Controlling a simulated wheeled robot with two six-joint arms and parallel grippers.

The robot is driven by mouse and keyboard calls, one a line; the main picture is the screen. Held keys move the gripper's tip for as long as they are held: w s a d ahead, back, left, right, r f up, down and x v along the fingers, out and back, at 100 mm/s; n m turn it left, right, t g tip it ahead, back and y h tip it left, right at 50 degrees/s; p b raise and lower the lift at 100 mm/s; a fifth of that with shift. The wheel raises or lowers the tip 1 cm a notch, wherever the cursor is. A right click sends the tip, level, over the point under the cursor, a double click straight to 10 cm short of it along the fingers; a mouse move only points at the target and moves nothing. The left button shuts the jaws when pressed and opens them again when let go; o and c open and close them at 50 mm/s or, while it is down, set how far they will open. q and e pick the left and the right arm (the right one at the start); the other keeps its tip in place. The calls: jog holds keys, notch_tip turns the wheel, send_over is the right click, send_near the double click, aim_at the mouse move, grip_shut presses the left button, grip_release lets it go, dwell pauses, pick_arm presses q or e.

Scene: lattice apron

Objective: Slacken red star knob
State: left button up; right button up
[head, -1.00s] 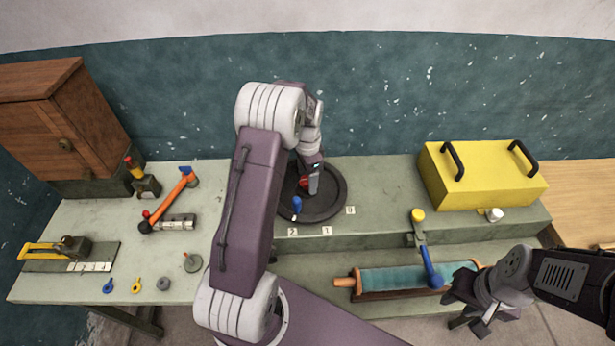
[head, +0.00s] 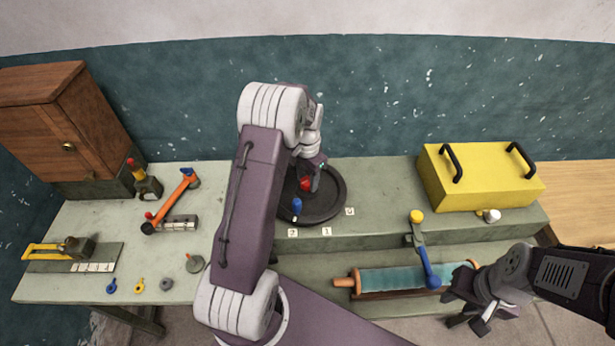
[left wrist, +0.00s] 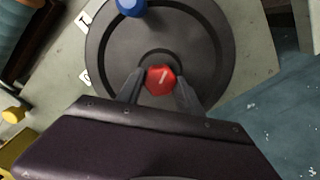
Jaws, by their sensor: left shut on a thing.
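The red star knob (head: 306,184) sits at the middle of a dark round plate (head: 328,209) on the bench. In the left wrist view the red knob (left wrist: 160,79) has a pale mark on top and lies between the two fingertips. My left gripper (left wrist: 160,88) is shut on it from above. In the head view my left gripper (head: 312,180) partly hides the knob. A blue knob (head: 297,206) stands on the plate's near left part; it also shows in the left wrist view (left wrist: 131,6). My right gripper (head: 475,312) hangs at the lower right, away from the plate.
Number tags (head: 326,231) lie around the plate's near edge. A yellow box (head: 475,180) with black handles stands to the right. A blue-handled lever (head: 429,268) and a teal roller (head: 400,279) are in front. An orange-armed tool (head: 172,203) and a wooden cabinet (head: 60,125) are at left.

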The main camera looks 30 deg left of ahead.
pick_arm(q)
jog(key=n, duration=0.2)
jog(key=n+p, duration=0.1)
jog(key=n, duration=0.1)
jog(key=shift+w+r+n, duration=0.15)
jog(key=shift+r+n, duration=0.05)
jog(key=shift+n, duration=0.1)
jog(key=n+p, duration=0.1)
jog(key=n, duration=0.4)
jog(key=n+p, duration=0.1)
jog(key=n, duration=0.4)
jog(key=shift+a, duration=0.1)
jog(key=shift+n+p, duration=0.3)
jog(key=shift+n, duration=2)
jog(key=o, duration=1.3)
jog(key=shift+c, duration=0.2)
jog(key=shift+o, duration=0.6)
